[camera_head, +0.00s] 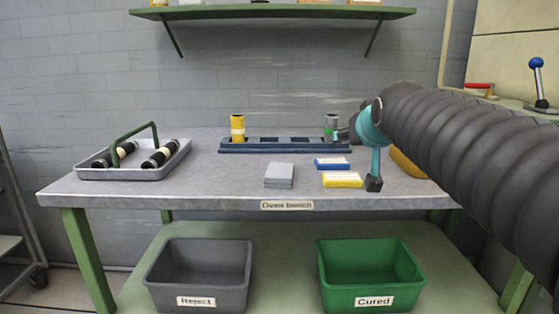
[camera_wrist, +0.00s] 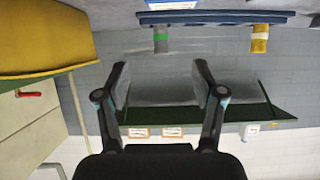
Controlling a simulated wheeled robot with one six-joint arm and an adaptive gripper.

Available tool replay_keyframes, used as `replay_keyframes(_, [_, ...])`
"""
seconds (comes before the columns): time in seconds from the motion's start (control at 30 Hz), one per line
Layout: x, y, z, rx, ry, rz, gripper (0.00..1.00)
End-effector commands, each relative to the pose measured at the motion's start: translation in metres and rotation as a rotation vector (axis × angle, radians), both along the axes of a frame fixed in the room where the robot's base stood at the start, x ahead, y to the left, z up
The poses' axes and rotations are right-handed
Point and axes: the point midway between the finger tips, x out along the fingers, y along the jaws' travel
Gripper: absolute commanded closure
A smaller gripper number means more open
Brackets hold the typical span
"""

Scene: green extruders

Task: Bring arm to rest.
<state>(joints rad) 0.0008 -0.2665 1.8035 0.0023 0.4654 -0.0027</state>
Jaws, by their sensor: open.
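My arm reaches in from the right in the head view, with a thick black ribbed sleeve and a teal joint. My gripper (camera_head: 347,132) is mostly hidden behind that joint, near the right end of the dark blue rack (camera_head: 285,146). In the wrist view my gripper (camera_wrist: 161,82) is open, with nothing between its fingers. A grey cylinder with a green band (camera_head: 332,124) stands in the rack's right end. It also shows in the wrist view (camera_wrist: 160,42), apart from the fingers. A yellow cylinder (camera_head: 238,127) stands in the rack's left end.
The grey bench (camera_head: 215,185) carries a handled tray (camera_head: 130,173) with black cylinders, a grey block (camera_head: 279,174), a blue box (camera_head: 332,163) and a yellow box (camera_head: 342,180). A Reject bin (camera_head: 200,272) and a green Cured bin (camera_head: 370,272) stand below. A shelf (camera_head: 275,13) hangs above.

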Motion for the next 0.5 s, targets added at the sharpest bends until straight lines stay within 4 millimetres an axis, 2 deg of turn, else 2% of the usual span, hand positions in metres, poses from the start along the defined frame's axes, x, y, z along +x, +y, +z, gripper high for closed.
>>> replay_keyframes(0.27, [-0.044, 0.0, -0.043, 0.0, 0.109, 0.0, 0.32])
replay_keyframes(0.37, [-0.066, 0.0, -0.064, 0.0, 0.162, 0.0, 0.32])
replay_keyframes(0.5, [-0.105, 0.0, -0.101, 0.0, 0.253, 0.0, 0.32])
